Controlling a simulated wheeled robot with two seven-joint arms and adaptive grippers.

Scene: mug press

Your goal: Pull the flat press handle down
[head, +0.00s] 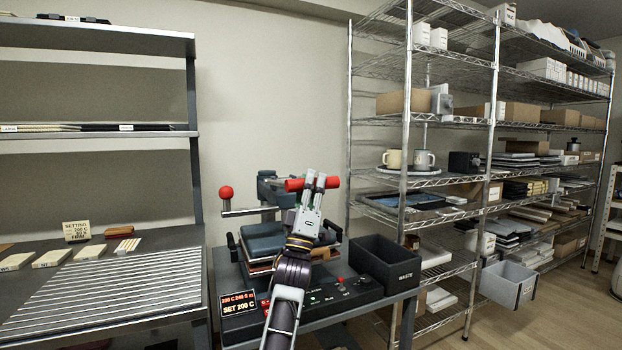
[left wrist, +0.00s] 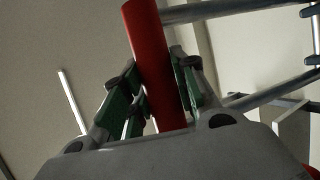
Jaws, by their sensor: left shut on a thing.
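The flat press (head: 262,238) stands on the table at the centre of the head view, with a blue-grey upper part and a control panel in front. Its red handle grip (head: 330,183) is at the top of the press. My left gripper (head: 313,184) is shut on this red handle, with its fingers on either side of the bar. In the left wrist view the red handle (left wrist: 155,62) runs between the fingers of my left gripper (left wrist: 158,100). My arm hides part of the press. My right gripper is not in view.
A dark waste bin (head: 386,263) stands right of the press. A red ball knob (head: 226,192) sticks out at the press's left. The display (head: 239,303) reads SET 200 C. A wire shelf (head: 409,170) with two mugs stands at the right. A slatted bench (head: 105,290) is at the left.

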